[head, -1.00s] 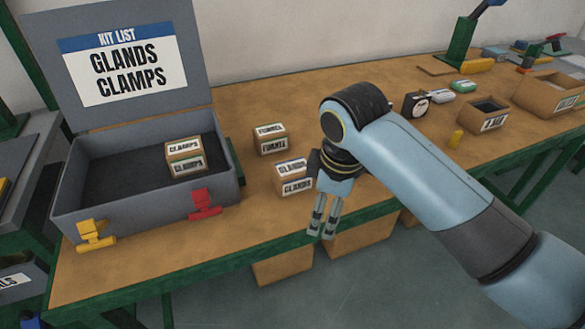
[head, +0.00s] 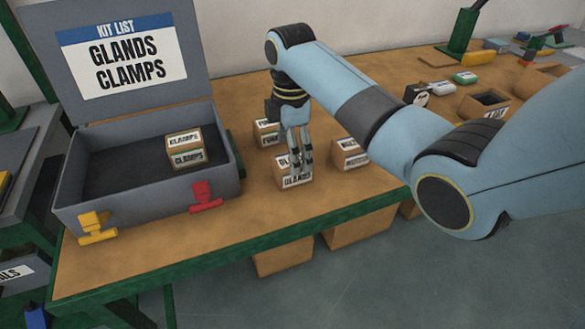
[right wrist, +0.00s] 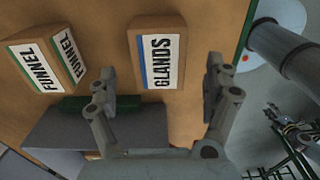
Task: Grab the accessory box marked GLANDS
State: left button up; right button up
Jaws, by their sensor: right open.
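The GLANDS box (head: 297,181) is a small brown carton with a white label, standing on the table near its front edge. It also shows in the right wrist view (right wrist: 157,58), with its label facing the camera. My right gripper (head: 302,172) is above the GLANDS box in the head view and partly covers its top. In the right wrist view the two fingers (right wrist: 162,85) are apart with nothing between them, and the box lies beyond them. I cannot tell whether they touch it.
The FUNNEL box (head: 267,133) stands just behind and left, close to my gripper. Another carton (head: 350,154) stands to the right. The open grey case (head: 145,205) at left holds a CLAMPS box (head: 186,149); its lid lists GLANDS and CLAMPS.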

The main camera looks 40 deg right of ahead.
notch_tip(320, 180, down, 5)
jog(key=shift+d+f, duration=0.15)
jog(key=shift+f, duration=0.05)
jog(key=shift+c, duration=0.2)
jog(key=c, duration=1.3)
